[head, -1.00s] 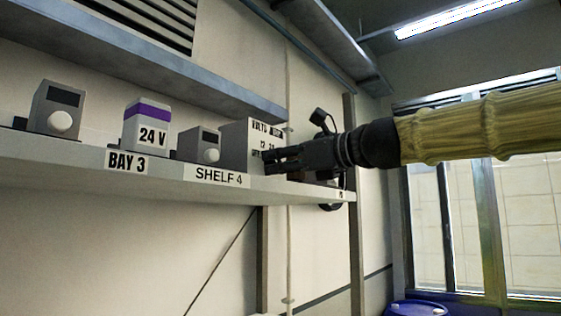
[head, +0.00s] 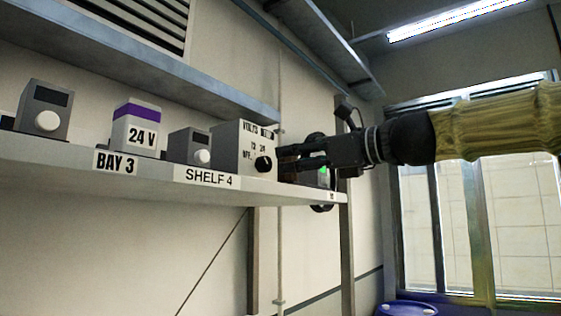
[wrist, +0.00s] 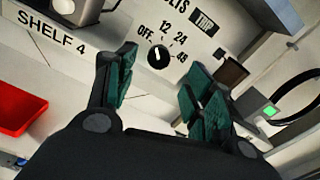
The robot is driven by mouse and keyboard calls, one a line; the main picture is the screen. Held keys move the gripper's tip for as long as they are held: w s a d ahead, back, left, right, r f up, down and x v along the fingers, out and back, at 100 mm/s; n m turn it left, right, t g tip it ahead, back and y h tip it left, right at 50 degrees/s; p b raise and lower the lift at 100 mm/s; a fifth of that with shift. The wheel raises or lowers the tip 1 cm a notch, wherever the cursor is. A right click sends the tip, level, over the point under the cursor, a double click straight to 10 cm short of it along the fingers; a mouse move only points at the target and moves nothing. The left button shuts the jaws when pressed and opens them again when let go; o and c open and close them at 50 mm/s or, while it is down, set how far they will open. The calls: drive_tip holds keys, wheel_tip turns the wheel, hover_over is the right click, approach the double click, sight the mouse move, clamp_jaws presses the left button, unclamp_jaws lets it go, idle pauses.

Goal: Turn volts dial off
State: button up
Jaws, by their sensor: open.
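The volts box (head: 231,140) is a grey-white unit on the shelf above the SHELF 4 label. Its black round volts dial (head: 263,164) is on the front face; it also shows in the wrist view (wrist: 158,57). OFF, 12, 24 and 48 are printed around it. A small white mark shows on the dial, but I cannot tell for sure which label it points to. My gripper (head: 283,158) is open and empty, just right of the dial and apart from it. In the wrist view, its green-padded fingers (wrist: 158,80) stand either side below the dial.
Several grey units with white knobs (head: 202,157) and a 24 V box (head: 134,132) stand left along the shelf (head: 60,160). A device with a green light (head: 323,172) sits to the right behind my gripper. A red bin (wrist: 25,100) shows in the wrist view.

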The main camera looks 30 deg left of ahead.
drive_tip(key=d, duration=0.5)
drive_tip(key=shift+s+d+f, duration=0.1)
drive_tip(key=shift+s+d, duration=0.05)
drive_tip(key=shift+d, duration=0.1)
